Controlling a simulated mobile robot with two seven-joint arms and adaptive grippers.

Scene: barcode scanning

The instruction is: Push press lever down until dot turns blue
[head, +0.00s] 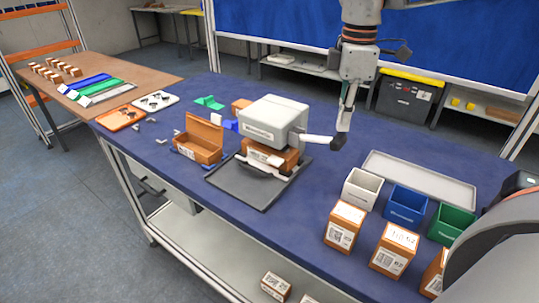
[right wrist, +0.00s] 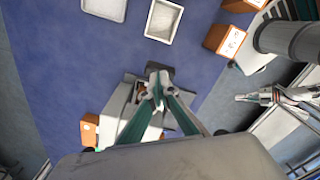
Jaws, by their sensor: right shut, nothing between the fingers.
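The press (head: 272,122) has a light grey head over a brown box (head: 283,156), above a dark tray (head: 240,188). Its white lever (head: 313,138) sticks out to the right and looks about level, with a dark end (head: 338,143). My right gripper (head: 342,130) points down with its fingers shut and empty, at the lever's outer end. It seems to touch the end from above, but I cannot be sure. The right wrist view shows the shut fingertips (right wrist: 157,82) over the dark lever end. I can make out no coloured dot. My left gripper is not clearly seen.
An open brown box (head: 200,140) stands left of the press. White (head: 361,188), blue (head: 406,205) and green (head: 450,222) bins stand at the right, with labelled brown boxes (head: 344,226) in front. A long grey tray (head: 420,178) lies behind the bins.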

